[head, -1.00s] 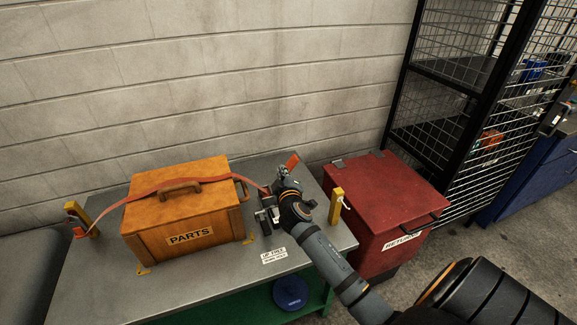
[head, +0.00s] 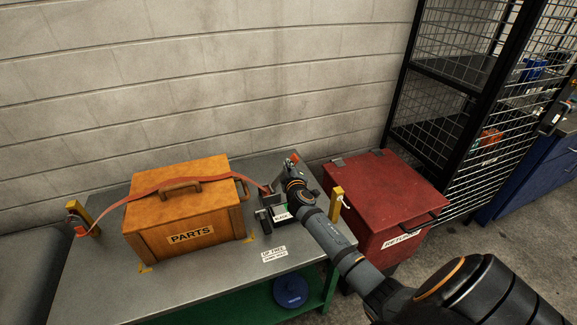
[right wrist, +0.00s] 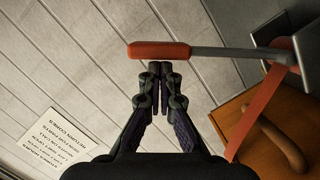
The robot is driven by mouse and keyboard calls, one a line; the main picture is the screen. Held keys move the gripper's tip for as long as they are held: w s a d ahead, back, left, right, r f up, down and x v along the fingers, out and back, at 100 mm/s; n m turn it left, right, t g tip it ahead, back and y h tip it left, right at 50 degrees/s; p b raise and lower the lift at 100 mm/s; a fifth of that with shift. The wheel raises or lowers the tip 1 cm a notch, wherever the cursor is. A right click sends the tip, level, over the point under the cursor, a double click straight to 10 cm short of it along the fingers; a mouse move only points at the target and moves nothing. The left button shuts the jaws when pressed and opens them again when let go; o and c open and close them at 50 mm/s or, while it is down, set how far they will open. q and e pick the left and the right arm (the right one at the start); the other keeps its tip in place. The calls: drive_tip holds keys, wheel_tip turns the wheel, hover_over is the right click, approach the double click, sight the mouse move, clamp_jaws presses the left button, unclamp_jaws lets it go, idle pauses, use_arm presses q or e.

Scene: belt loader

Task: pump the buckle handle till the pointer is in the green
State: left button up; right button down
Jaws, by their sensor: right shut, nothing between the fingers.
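The orange wooden PARTS crate (head: 170,222) stands on the grey bench with a red strap (head: 150,189) over it. The strap runs to the dark buckle (head: 266,200) at the crate's right. The buckle handle, a grey lever with an orange grip (right wrist: 160,50), stands across the right wrist view; its tip (head: 295,157) shows in the head view. My right gripper (right wrist: 160,67) is shut and empty, its fingertips close at the grip; contact cannot be told. A small white and green plate (head: 281,212) sits by the buckle; no pointer can be made out. My left gripper is not in view.
Yellow posts (head: 336,203) stand at both bench ends. A red RETURNS bin (head: 385,200) is right of the bench, with a black wire cage (head: 455,110) beyond. A block wall (head: 200,80) is close behind.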

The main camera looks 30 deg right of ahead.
drive_tip(key=shift+d, duration=0.1)
drive_tip(key=s+d+f+m+y+b, duration=0.1)
drive_tip(key=d+f+m+y+b, duration=0.1)
drive_tip(key=d+f+m+b, duration=0.2)
drive_tip(key=shift+s+d+f+m, duration=0.3)
drive_tip(key=shift+d+f+m, duration=0.75)
drive_tip(key=shift+f, duration=0.15)
